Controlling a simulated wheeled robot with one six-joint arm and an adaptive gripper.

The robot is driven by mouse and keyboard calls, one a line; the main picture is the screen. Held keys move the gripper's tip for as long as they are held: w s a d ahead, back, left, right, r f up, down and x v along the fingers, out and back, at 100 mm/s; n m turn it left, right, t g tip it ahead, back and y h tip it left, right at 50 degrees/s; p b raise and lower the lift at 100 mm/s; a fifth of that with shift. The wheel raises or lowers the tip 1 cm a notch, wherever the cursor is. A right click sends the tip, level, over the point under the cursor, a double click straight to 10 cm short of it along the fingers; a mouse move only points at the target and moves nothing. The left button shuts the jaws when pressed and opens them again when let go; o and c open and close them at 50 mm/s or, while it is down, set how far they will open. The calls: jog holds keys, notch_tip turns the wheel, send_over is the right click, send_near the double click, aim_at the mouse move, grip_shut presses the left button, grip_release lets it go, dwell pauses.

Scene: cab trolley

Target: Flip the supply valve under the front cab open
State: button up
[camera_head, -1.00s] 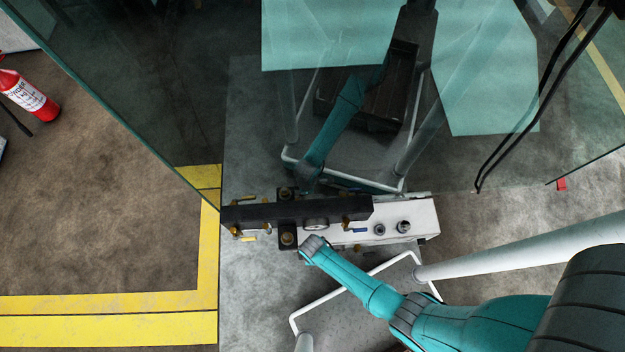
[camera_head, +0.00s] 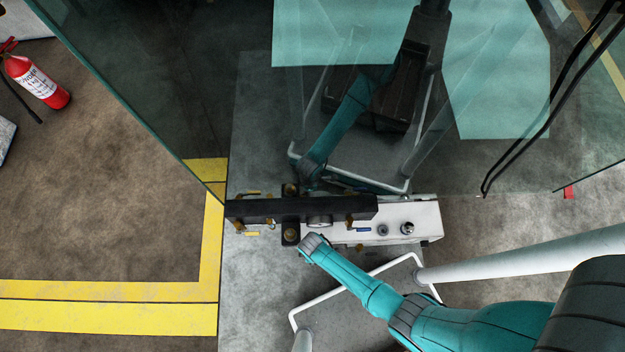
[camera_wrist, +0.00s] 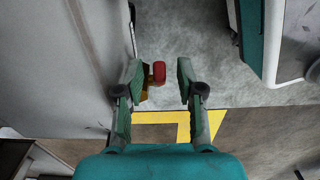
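In the wrist view a red-ended valve handle (camera_wrist: 159,72) with a brass-coloured body (camera_wrist: 147,90) shows between my fingers, closer to the left one. My gripper (camera_wrist: 161,84) is open, with a finger on each side and clear space at the right finger. I cannot tell whether the left finger touches the brass part. In the head view the front of my arm reaches the low edge of the black-and-white valve panel (camera_head: 413,209). My fingertips and the red handle are hidden there. Small yellow (camera_head: 252,234) and blue (camera_head: 363,230) handles show on the panel.
The large glass pane of the cab (camera_head: 130,90) rises above the panel. A grey wall (camera_wrist: 60,75) stands close at left in the wrist view. A white tubular frame (camera_head: 317,308) lies beside my arm.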

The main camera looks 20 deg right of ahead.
notch_tip(320, 180, up, 12)
jog(key=shift+f, duration=0.15)
dwell(0.4)
jog(key=shift+w+a+f+t+y, duration=0.1)
jog(key=shift+f+t+y, duration=0.4)
jog(key=shift+f, duration=1.55)
jog(key=shift+s+f+t+y, duration=0.1)
jog(key=shift+f+y, duration=0.8)
jog(key=shift+f, duration=1.2)
jog(key=shift+w+a+f+t+y, duration=0.1)
jog(key=shift+f+t+y, duration=0.4)
jog(key=shift+f, duration=1.55)
jog(key=shift+c, duration=0.2)
grip_shut()
jog(key=shift+g, duration=0.3)
